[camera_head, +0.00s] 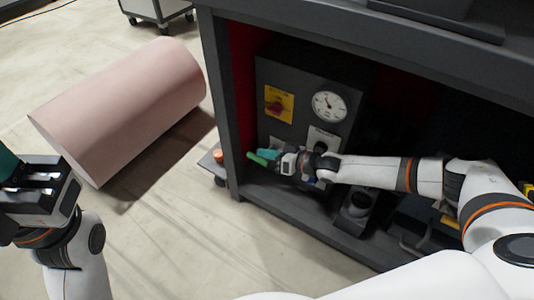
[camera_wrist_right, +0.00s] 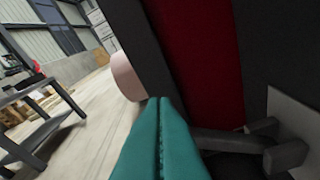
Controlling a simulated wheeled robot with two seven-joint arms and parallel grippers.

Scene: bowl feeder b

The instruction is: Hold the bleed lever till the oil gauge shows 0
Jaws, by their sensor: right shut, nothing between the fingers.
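In the right wrist view the closed fingers (camera_wrist_right: 160,140) lie beside a grey lever bar (camera_wrist_right: 222,139). A round white gauge (camera_head: 328,106) with a dark needle sits on the dark panel above my right wrist; its reading is too small to tell. My left gripper (camera_head: 12,172) is at the left edge, its fingers partly cut off.
A yellow plate with a red knob (camera_head: 278,105) is left of the gauge. A pale plate (camera_head: 322,138) below the gauge is partly hidden by my wrist. The bay's frame post (camera_head: 224,90) stands close to the right gripper. A large pink cylinder (camera_head: 125,105) lies on the floor.

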